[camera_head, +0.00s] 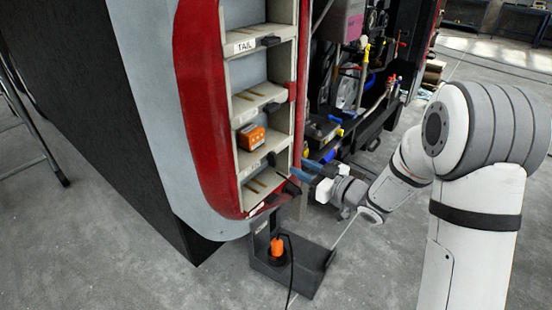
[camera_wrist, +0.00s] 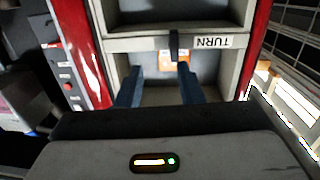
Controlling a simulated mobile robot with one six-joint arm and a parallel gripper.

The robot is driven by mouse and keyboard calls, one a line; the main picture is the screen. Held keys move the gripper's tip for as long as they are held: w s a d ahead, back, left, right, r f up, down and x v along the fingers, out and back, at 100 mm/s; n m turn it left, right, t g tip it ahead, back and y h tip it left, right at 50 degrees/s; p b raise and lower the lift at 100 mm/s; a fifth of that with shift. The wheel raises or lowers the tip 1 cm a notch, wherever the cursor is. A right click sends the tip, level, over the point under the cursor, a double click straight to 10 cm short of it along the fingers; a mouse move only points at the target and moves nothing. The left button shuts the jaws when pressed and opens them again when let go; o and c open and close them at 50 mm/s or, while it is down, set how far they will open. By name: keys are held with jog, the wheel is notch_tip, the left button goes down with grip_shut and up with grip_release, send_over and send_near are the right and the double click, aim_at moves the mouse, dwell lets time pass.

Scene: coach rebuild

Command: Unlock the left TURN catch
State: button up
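In the wrist view, the TURN label (camera_wrist: 213,41) appears upside down on a grey shelf edge. A dark catch (camera_wrist: 174,46) sits beside it, crossing the edge. An orange unit (camera_wrist: 168,61) lies behind, in the bay. My gripper (camera_wrist: 158,74) is open, its blue fingers apart and pointing toward this bay, with nothing seen between them. The catch lies ahead of the fingertips, nearer the right finger; I cannot tell whether they touch. In the head view, my gripper (camera_head: 303,171) is beside the lower bays. The orange unit (camera_head: 251,137) sits above a shelf edge with a dark catch (camera_head: 272,158).
The bays stand in a red-framed coach end (camera_head: 205,95), with a TAIL label (camera_head: 244,46) higher up. Below is a dark stand (camera_head: 305,278) with an orange plug (camera_head: 277,246) and cable. Equipment (camera_head: 345,90) crowds the right. The foreground floor is open.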

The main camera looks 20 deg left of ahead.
aim_at(272, 159)
jog(key=w+a+y+p, duration=0.1)
jog(key=w+a, duration=0.1)
jog(key=a, duration=0.6)
jog(key=shift+n+g, duration=0.3)
jog(key=shift+g, duration=0.1)
